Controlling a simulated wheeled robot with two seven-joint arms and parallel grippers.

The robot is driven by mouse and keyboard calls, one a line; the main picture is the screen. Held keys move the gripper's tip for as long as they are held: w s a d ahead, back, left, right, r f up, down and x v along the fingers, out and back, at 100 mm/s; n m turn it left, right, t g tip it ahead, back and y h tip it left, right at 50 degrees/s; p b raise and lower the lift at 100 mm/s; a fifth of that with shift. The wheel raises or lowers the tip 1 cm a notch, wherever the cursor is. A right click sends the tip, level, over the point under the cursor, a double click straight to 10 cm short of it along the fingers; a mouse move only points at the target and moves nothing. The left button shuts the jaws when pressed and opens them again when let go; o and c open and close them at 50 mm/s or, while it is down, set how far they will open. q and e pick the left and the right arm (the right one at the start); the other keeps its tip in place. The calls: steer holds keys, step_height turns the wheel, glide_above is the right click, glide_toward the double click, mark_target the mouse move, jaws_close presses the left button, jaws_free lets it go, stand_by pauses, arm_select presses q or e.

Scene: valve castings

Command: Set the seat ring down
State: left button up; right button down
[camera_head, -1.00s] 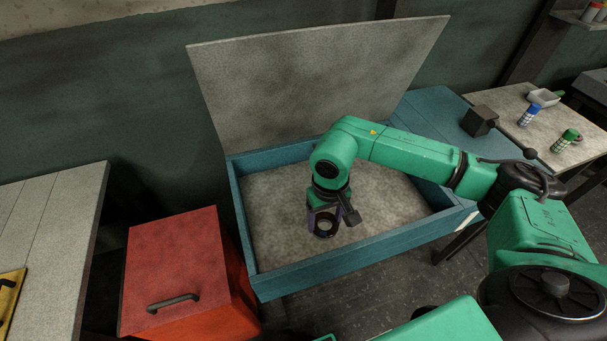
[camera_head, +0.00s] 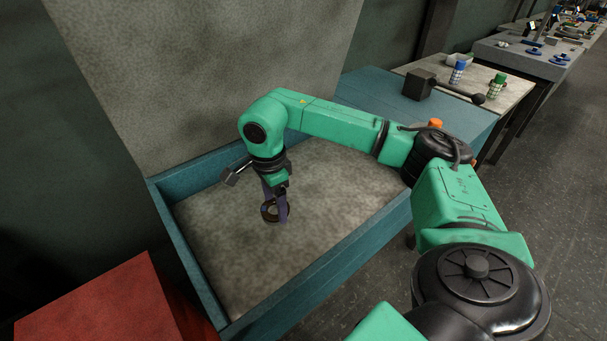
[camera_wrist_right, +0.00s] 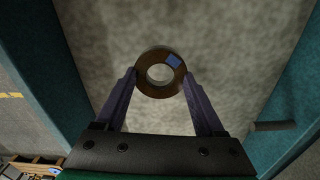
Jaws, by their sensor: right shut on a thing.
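The seat ring is a dark brown ring with a round hole and a small blue patch on its face. In the head view the seat ring (camera_head: 268,212) is at the tips of my right gripper (camera_head: 275,205), over the grey floor of the blue-walled box (camera_head: 330,270). In the right wrist view the seat ring (camera_wrist_right: 147,88) is between the two fingers of my right gripper (camera_wrist_right: 160,80), which touch its sides. Whether the ring touches the box floor cannot be told. My left gripper is not in view.
A tall grey panel (camera_head: 220,70) stands at the back of the box. A red box (camera_head: 100,310) is at the lower left. A blue bench (camera_head: 410,115) with a dark block and lever (camera_head: 420,84) is at the right. The box floor around the ring is clear.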

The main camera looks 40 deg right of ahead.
steer(key=d+m, duration=0.1)
steer(key=m, duration=0.2)
steer(key=d+m, duration=0.1)
steer(key=m, duration=0.3)
steer(key=w+d+m, duration=0.1)
steer(key=d+m, duration=0.1)
steer(key=m, duration=0.2)
steer(key=shift+r, duration=0.35)
steer(key=d+r+m+b, duration=0.1)
steer(key=d+m, duration=0.5)
steer(key=m, duration=1.1)
steer(key=shift+w, duration=0.45)
steer(key=shift+d+r, duration=0.1)
step_height(320, 180, down, 6)
steer(key=b, duration=0.3)
steer(key=shift+r, duration=0.25)
steer(key=shift+f, duration=0.55)
steer(key=shift+f+b, duration=0.2)
steer(key=shift+b, duration=0.1)
